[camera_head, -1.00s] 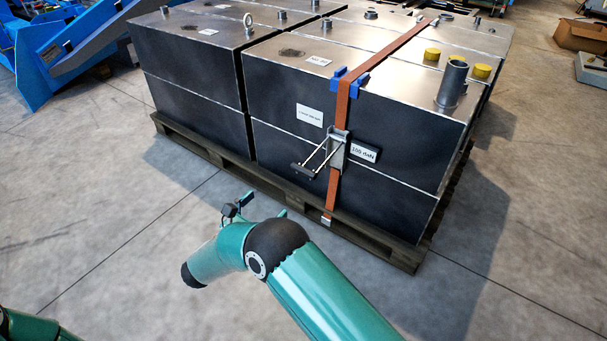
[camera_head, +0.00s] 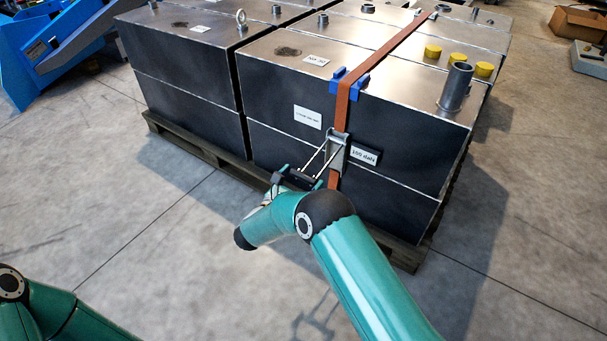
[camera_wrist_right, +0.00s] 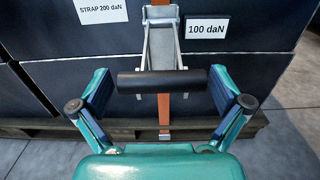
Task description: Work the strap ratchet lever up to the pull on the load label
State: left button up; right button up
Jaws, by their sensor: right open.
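The strap ratchet (camera_head: 337,150) sits on an orange strap (camera_head: 342,110) on the front of a dark steel block. Its lever sticks out toward me and ends in a black grip bar (camera_wrist_right: 160,82). My right gripper (camera_wrist_right: 160,92) is open, its two fingers on either side of the bar; I cannot tell whether they touch it. In the head view my right gripper (camera_head: 298,178) is at the lever's end, partly behind my arm. A white label (camera_wrist_right: 101,10) reads "STRAP 200 daN". A plate (camera_wrist_right: 206,28) right of the ratchet reads "100 daN". My left gripper is out of view.
The strapped blocks stand on a dark wooden pallet (camera_head: 190,149). Blue edge protectors (camera_head: 347,86) sit under the strap at the top edge. Yellow caps (camera_head: 432,52) and a pipe stub (camera_head: 456,87) stand on top. The floor in front is clear.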

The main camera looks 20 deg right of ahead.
jog(key=shift+d, duration=0.15)
jog(key=c, duration=1.4)
jog(key=shift+a, duration=0.3)
jog(key=shift+c, duration=0.7)
jog(key=shift+s+d+f, duration=0.1)
jog(key=shift+d+f, duration=0.05)
jog(key=shift+d, duration=0.15)
jog(key=shift+f+b, duration=0.25)
jog(key=shift+b, duration=0.05)
